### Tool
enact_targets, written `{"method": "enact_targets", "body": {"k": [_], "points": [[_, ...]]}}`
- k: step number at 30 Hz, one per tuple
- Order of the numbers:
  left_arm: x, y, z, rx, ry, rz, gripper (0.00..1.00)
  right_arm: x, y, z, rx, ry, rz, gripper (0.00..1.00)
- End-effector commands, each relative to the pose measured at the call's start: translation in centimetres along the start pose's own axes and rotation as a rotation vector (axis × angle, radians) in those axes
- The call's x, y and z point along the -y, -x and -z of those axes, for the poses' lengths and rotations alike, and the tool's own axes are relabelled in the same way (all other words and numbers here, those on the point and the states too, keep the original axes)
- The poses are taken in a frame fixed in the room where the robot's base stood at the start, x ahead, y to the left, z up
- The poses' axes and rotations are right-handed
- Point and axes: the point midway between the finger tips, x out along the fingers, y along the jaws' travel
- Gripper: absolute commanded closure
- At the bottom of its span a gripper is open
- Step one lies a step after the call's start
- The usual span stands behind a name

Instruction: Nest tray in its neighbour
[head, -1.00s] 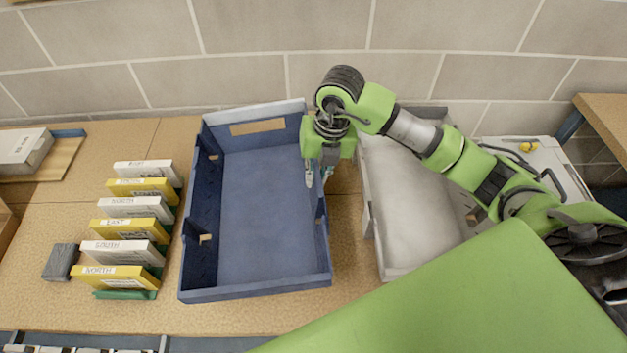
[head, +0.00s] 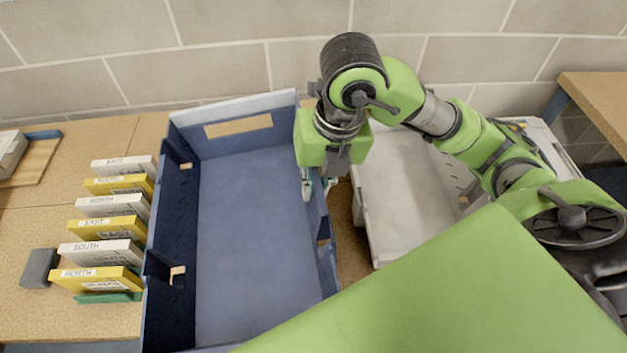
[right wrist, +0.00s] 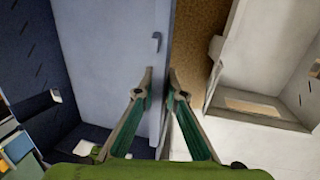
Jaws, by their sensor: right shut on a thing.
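A deep blue tray (head: 240,230) fills the middle of the head view, empty and held above the bench, its near end cut off by the frame. My right gripper (head: 318,187) is shut on its right side wall. In the right wrist view the fingers (right wrist: 160,85) sit on either side of that wall (right wrist: 160,55). A grey-white tray (head: 400,190) stands to the right on the bench, apart from the blue tray. It looks empty, but my arm and a green panel hide part of it. My left gripper is not in view.
A row of yellow and white labelled boxes (head: 107,228) stands close to the blue tray's left wall, with a dark grey block (head: 38,268) beside it. A block wall (head: 190,60) runs behind. A wooden surface (head: 600,100) is at the far right.

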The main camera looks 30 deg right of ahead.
Motion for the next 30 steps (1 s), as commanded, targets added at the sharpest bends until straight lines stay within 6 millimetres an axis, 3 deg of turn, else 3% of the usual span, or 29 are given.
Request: {"method": "enact_targets", "body": {"k": [11,30], "points": [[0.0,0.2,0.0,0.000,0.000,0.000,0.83,-0.1,0.4,-0.1,0.003,0.000,-0.005,1.00],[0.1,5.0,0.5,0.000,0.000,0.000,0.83,-1.0,6.4,-0.7,0.003,0.000,-0.005,1.00]]}}
